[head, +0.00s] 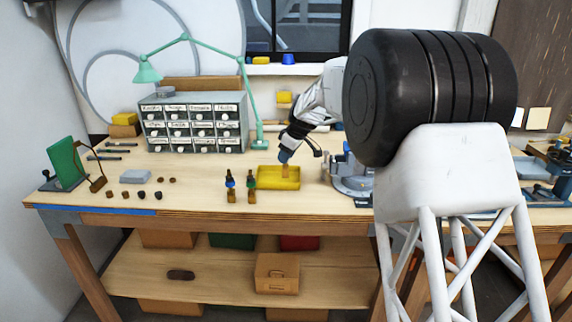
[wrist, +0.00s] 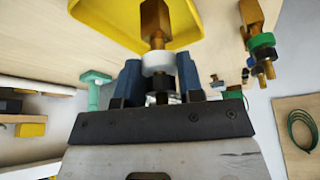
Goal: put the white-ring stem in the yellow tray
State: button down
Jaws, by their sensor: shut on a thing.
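My gripper (head: 284,158) is shut on the white-ring stem, its blue fingers (wrist: 159,82) on either side of the black part below the white ring (wrist: 157,62). The stem's brass end (wrist: 156,18) points away from the gripper. In the head view the brass stem (head: 285,171) hangs down over the yellow tray (head: 264,184), inside its outline. The tray also shows in the wrist view (wrist: 108,18) behind the brass end. I cannot tell whether the stem touches the tray floor.
A blue-ring stem (head: 230,184) and a green-ring stem (head: 251,184) stand left of the tray. A drawer cabinet (head: 194,125) and a green lamp (head: 148,72) are behind. A blue-grey vise-like device (head: 350,180) is close on the right. Small dark parts (head: 142,194) lie at left.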

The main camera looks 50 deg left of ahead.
jog(key=shift+w+a, duration=0.1)
jog(key=shift+a, duration=0.05)
jog(key=shift+f, duration=1.75)
jog(key=shift+f, duration=0.15)
jog(key=c, duration=0.8)
grip_release()
jog(key=shift+o, duration=0.2)
jog(key=v, duration=1.2)
